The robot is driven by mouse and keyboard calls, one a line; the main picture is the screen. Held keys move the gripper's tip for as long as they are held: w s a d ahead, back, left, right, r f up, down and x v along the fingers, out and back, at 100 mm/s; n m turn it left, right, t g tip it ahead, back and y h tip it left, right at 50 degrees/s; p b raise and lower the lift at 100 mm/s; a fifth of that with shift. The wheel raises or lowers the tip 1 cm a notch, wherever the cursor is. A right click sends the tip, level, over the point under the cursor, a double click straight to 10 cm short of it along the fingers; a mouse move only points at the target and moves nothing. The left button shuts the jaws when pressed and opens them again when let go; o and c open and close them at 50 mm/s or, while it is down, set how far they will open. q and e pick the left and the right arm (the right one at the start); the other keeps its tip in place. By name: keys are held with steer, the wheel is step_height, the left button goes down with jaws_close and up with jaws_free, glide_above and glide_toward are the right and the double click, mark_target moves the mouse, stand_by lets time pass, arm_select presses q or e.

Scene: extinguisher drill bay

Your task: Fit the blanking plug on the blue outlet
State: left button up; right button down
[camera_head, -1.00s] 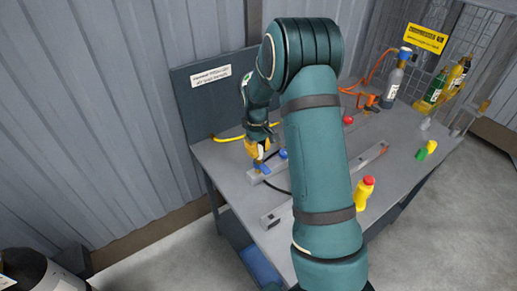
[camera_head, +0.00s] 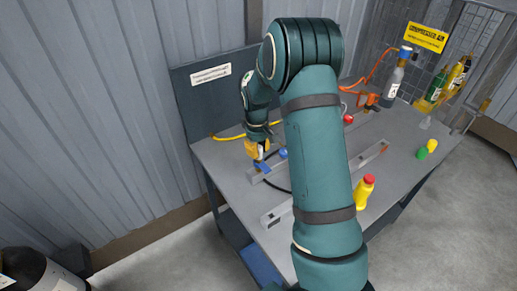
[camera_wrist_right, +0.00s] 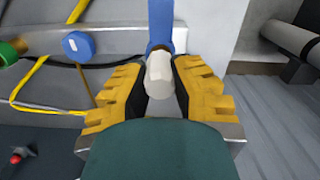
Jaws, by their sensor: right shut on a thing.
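My right gripper (camera_head: 260,153) has yellow fingers and is over the far left end of a grey bar on the bench. In the wrist view, the right gripper (camera_wrist_right: 160,88) is shut on a pale, rounded plug (camera_wrist_right: 160,75). A blue band (camera_wrist_right: 160,24), which looks like the blue outlet's marking, lies directly beyond the plug. It also shows below the fingers in the head view (camera_head: 264,167). The fingers and plug hide the outlet's mouth, so I cannot tell whether the plug touches it. My left gripper is not in view.
A blue round knob (camera_wrist_right: 78,45) stands beside the gripper, with a yellow hose (camera_wrist_right: 35,85) and dark cable near it. The bench's front right is mostly clear.

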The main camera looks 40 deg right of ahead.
steer(key=shift+f+b, duration=0.3)
steer(key=shift+f, duration=0.15)
steer(key=c, duration=0.9)
jaws_free()
